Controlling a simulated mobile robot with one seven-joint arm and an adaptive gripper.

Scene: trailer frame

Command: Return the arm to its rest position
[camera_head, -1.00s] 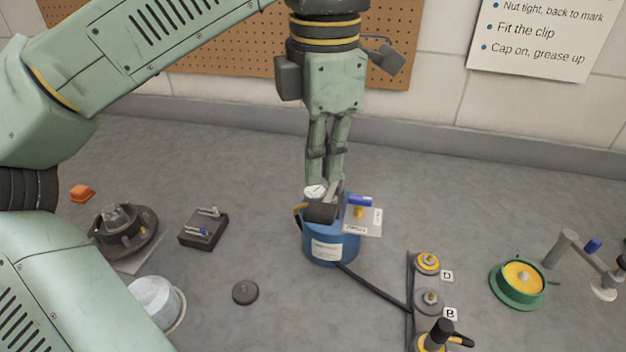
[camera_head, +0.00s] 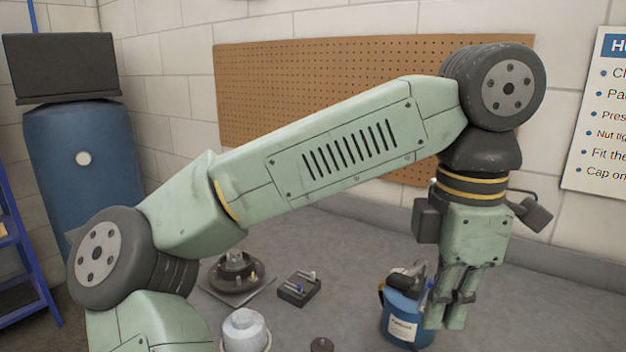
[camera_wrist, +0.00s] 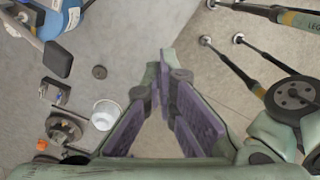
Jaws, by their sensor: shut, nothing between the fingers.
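My gripper (camera_head: 446,324) hangs pointing down from my arm at the right of the head view, its fingers together and empty. In that view it is in front of the right edge of a blue canister (camera_head: 402,332) with a white label. In the wrist view the finger pads (camera_wrist: 166,52) meet at their tips over bare grey surface. My arm is raised and stretched across the head view, from the lower left to the upper right.
A round dark hub (camera_head: 236,273), a small block with pins (camera_head: 298,288), a pale round container (camera_head: 246,333) and a dark disc (camera_head: 321,345) are on the grey surface. A pegboard (camera_head: 300,75) is on the wall behind. A blue barrel (camera_head: 85,160) stands at left.

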